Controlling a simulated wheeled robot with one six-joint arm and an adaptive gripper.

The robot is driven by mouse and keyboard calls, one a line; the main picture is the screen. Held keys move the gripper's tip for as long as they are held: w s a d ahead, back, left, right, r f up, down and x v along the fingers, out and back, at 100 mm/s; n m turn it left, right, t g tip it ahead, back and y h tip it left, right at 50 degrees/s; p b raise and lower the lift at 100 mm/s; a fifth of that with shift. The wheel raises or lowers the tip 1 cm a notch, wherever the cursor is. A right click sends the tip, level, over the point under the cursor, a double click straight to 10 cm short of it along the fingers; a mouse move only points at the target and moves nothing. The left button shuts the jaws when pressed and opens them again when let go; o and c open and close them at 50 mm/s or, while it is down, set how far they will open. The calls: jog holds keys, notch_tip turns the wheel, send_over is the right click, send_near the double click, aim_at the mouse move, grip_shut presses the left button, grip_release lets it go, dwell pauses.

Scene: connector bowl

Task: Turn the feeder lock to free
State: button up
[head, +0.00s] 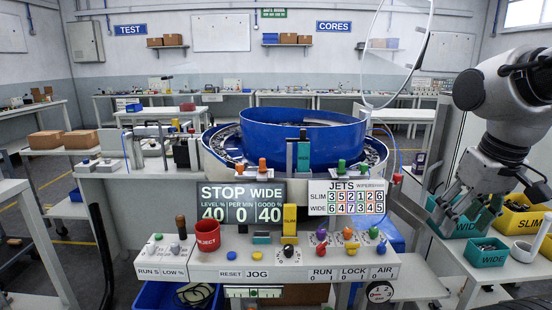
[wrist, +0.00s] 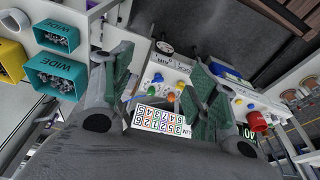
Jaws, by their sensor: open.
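The LOCK 0 1 label (head: 353,275) is on the front of the sloped control panel, between RUN and AIR. Above it is a yellow knob (head: 352,248), with an orange knob (head: 347,234) behind; which way the lock points is too small to tell. My gripper (head: 462,203) is open and empty at the right, in front of the teal and yellow bins and apart from the panel. In the wrist view, the gripper (wrist: 160,62) has its two green-padded fingers spread, with the panel's coloured knobs visible between them beyond.
A blue bowl feeder (head: 310,132) stands behind the panel. Teal WIDE bins (head: 487,252) and yellow bins (head: 520,218) sit on the right table.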

jog(key=shift+s+d+r+m+t, duration=0.4)
jog(key=shift+s+d+r+t, duration=0.2)
jog(key=shift+s+r, duration=0.25)
jog(key=shift+d+r, duration=0.2)
jog(key=shift+r, duration=0.05)
jog(key=c, duration=0.6)
jog(key=m+g+y, duration=0.4)
jog(key=m, duration=1.4)
send_near(352, 249)
jog(key=x, duration=0.6)
jog(key=shift+w+a+f, duration=0.2)
jog(key=shift+w+f, duration=0.05)
jog(key=shift+f, duration=0.1)
jog(key=shift+c, duration=0.2)
grip_shut()
